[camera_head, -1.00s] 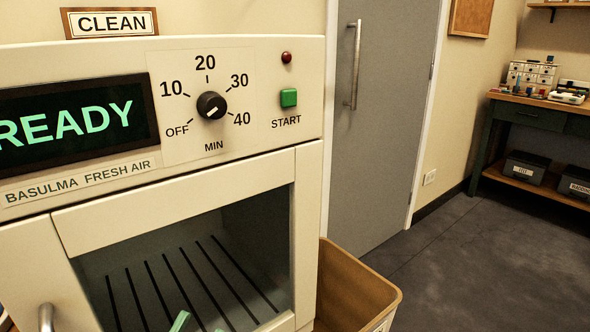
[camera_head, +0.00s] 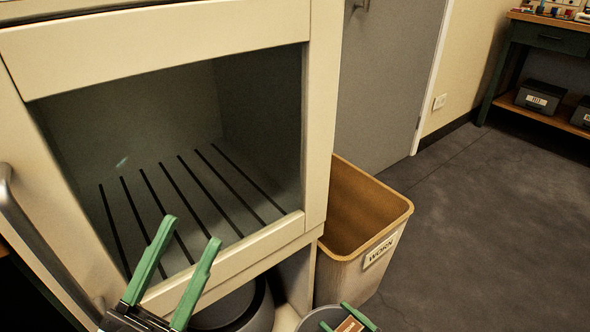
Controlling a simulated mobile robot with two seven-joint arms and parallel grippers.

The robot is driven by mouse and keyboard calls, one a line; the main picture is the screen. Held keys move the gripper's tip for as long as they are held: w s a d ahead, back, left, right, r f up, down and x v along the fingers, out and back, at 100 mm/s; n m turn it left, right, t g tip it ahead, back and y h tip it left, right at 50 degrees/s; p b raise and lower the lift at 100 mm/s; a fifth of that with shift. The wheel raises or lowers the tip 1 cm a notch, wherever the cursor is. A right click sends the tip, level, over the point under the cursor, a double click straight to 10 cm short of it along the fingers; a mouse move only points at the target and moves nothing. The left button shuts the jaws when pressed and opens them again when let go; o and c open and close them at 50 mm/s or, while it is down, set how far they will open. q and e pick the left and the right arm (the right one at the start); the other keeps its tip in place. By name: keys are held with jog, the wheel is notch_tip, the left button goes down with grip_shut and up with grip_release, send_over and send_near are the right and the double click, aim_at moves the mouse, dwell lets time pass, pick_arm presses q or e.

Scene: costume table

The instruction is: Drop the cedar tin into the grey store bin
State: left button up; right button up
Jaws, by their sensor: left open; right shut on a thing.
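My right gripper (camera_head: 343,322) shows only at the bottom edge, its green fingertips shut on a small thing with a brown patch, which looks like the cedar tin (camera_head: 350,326). Most of it is cut off by the frame. A grey rounded shape lies right beside it; I cannot tell whether it is part of the tin. My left gripper (camera_head: 191,235) is open and empty, its two green fingers pointing up in front of the cabinet window. I cannot make out a grey store bin for certain; two dark grey labelled boxes (camera_head: 540,98) stand on a low shelf at far right.
A cream cabinet (camera_head: 320,120) with a glass door (camera_head: 200,150) and slatted floor fills the left. A tan bin (camera_head: 345,275) labelled WORN stands open at its right. A grey door (camera_head: 390,90) and a green workbench (camera_head: 550,38) are behind. The floor at right is clear.

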notch_tip(320, 180, down, 2)
jog(key=shift+f+b, duration=0.1)
jog(key=shift+b, duration=0.6)
pick_arm(q)
notch_tip(320, 180, down, 2)
jog(key=shift+d+f, duration=0.15)
jog(key=shift+f, duration=0.1)
pick_arm(e)
jog(key=o, duration=1.3)
pick_arm(q)
jog(key=r+p, duration=0.3)
jog(key=r, duration=0.1)
jog(key=shift+a, duration=0.3)
pick_arm(e)
jog(key=v, duration=1.2)
jog(key=shift+d, duration=0.25)
pick_arm(q)
jog(key=shift+d+f, duration=0.1)
pick_arm(e)
jog(key=shift+s, duration=0.2)
